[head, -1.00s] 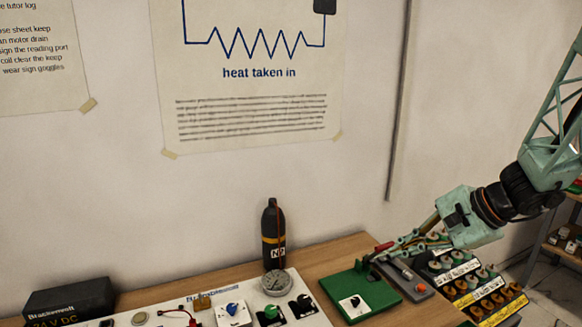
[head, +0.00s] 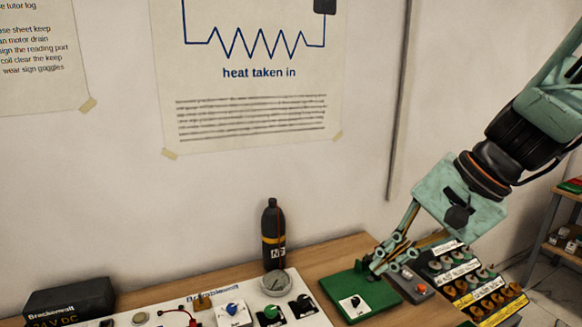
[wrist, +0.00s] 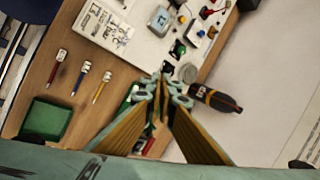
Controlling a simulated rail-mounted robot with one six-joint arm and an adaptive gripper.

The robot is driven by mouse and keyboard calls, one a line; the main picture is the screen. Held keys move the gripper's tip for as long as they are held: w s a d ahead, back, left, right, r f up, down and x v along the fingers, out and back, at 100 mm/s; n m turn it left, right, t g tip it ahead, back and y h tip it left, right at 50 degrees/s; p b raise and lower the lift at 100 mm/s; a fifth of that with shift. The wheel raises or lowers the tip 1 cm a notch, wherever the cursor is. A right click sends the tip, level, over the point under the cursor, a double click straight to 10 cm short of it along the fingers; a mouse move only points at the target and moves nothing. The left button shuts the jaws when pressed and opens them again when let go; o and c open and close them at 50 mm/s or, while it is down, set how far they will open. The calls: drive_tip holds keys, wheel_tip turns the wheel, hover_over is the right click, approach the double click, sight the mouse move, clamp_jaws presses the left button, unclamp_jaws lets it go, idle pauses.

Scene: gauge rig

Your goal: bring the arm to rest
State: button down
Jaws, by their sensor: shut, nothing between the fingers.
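My gripper (head: 378,264) is at the right of the bench in the head view, pointing down and left above the green board (head: 343,284). Its fingers are shut with nothing between them. The wrist view also shows my gripper (wrist: 166,90), fingertips together near the picture's middle, over the bench. I cannot tell whether the fingertips touch anything below. They hide part of the green board.
A dark bottle (head: 273,238) stands by the wall behind a round gauge (head: 275,284) on the white panel (head: 180,306). Right of the board are a grey box (head: 412,291) and a rack (head: 510,294) of several parts. Bare bench (wrist: 50,85) shows around several slim tools.

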drive_tip(key=s+d+r+n+h, duration=0.1)
drive_tip(key=s+r+n+h, duration=0.1)
drive_tip(key=s, duration=0.9)
drive_tip(key=s+d+r+n+h, duration=0.1)
drive_tip(key=s+r+n+h, duration=0.2)
drive_tip(key=s, duration=0.9)
drive_tip(key=shift+s+d+r+n+t, duration=0.15)
drive_tip(key=shift+d+r+n+t, duration=0.25)
drive_tip(key=shift+n, duration=1.1)
drive_tip(key=shift+a, duration=0.1)
idle(1.1)
